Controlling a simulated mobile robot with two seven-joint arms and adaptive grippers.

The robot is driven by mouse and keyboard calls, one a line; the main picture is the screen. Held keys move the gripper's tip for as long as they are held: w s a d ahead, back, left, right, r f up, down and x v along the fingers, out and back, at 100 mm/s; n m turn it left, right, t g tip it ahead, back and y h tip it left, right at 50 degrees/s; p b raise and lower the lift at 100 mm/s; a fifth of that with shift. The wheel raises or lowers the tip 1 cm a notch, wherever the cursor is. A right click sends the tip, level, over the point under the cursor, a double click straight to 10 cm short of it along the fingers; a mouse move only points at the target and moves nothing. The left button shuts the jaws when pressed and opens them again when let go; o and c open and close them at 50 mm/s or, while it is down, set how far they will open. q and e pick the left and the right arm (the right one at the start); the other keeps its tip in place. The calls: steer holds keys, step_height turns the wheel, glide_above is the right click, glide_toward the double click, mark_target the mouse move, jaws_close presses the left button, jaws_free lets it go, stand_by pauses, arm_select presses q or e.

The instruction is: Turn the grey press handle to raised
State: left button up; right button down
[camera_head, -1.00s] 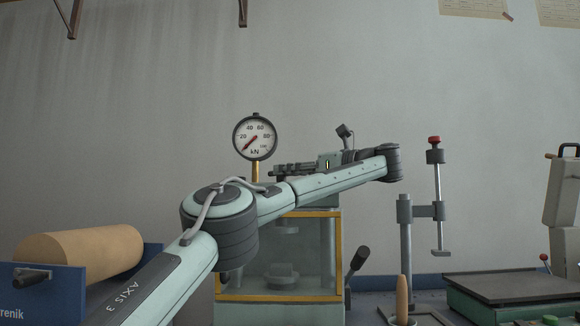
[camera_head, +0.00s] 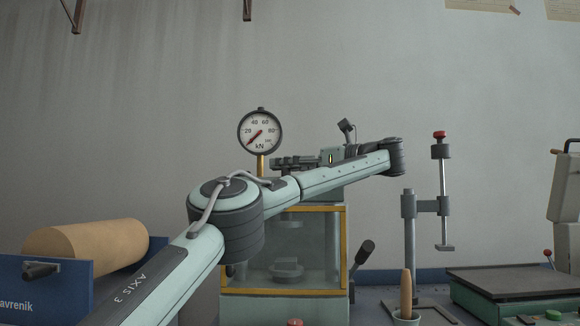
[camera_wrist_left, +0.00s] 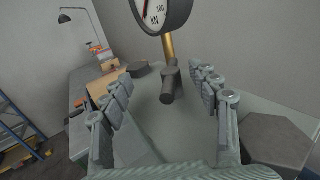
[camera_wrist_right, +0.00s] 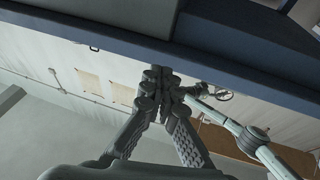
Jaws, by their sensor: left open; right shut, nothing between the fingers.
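The press (camera_head: 284,305) has a yellow-framed window and a round kN gauge on a brass post. A dark-knobbed lever (camera_head: 362,254) slants up at its right side. My right gripper (camera_wrist_right: 165,78) is shut and empty, away from the press.
A blue stand (camera_head: 60,288) with a brown roll (camera_head: 85,243) is at the left. A dark blue beam (camera_wrist_right: 200,62) lies close to my right gripper.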

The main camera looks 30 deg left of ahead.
arm_select(q)
steer(key=shift+d, duration=0.15)
steer(key=d, duration=1.1)
steer(key=shift+s+d, duration=0.2)
steer(key=shift+d, duration=0.15)
